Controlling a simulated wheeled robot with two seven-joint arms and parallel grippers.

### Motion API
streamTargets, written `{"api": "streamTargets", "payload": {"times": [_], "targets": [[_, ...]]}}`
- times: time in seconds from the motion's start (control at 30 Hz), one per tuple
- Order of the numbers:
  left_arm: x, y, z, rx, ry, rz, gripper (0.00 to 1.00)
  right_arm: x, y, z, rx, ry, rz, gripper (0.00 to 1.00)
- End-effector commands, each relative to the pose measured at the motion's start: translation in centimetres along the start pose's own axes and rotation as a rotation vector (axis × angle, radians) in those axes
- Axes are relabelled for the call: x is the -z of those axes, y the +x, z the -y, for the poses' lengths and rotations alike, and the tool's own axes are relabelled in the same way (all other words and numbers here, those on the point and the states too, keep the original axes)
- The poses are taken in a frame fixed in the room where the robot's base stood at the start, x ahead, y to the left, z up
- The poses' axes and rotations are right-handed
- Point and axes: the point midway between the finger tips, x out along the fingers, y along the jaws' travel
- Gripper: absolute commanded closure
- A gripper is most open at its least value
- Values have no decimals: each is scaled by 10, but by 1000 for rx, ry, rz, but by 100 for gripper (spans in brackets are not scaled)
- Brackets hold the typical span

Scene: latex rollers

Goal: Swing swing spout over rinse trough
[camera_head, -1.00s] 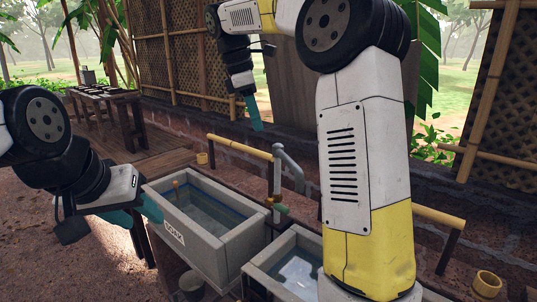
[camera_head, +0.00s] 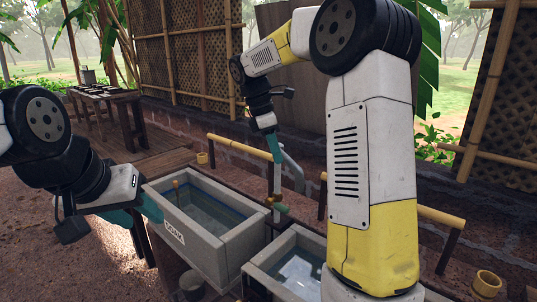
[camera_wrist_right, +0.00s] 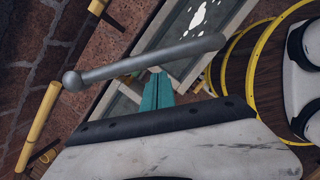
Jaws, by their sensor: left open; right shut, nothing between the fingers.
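The swing spout (camera_head: 293,170) is a grey bent pipe on an upright post with a brass-coloured valve, between the two troughs at their back. In the right wrist view the spout (camera_wrist_right: 150,60) is a long grey bar with a ball end, crossing over the troughs. My right gripper (camera_head: 276,150) is shut and empty, its teal fingertips right at the spout's upper part; I cannot tell if they touch. The right trough (camera_head: 262,270) is partly hidden by my right arm. My left gripper (camera_head: 148,210) is open, beside the left trough.
A bamboo rail (camera_head: 238,146) runs behind the troughs along a low brick wall. A wooden table (camera_head: 108,98) stands far left. Yellow cups sit on the ledge (camera_head: 202,158) and at lower right (camera_head: 487,283). My right arm blocks the area right of the spout.

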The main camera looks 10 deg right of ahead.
Motion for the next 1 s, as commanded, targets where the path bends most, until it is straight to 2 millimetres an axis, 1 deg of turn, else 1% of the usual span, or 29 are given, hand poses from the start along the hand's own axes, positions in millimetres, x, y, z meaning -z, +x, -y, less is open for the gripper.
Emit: {"api": "streamTargets", "payload": {"times": [0.13, 0.47, 0.57, 0.7, 0.8, 1.0], "targets": [[0, 0, 0, 0, 0, 0, 56, -6, 3, 0, 0, 1, 0, 100], [0, 0, 0, 0, 0, 0, 56, -7, 4, 0, -1, -3, 0, 100], [0, 0, 0, 0, 0, 0, 56, -15, 6, 1, -14, -41, -1, 100], [0, 0, 0, 0, 0, 0, 56, -36, 12, 3, -39, -125, 0, 100], [0, 0, 0, 0, 0, 0, 56, -46, 16, 2, -40, -129, 0, 100], [0, 0, 0, 0, 0, 0, 56, -50, 17, 2, -39, -130, 1, 100]]}}
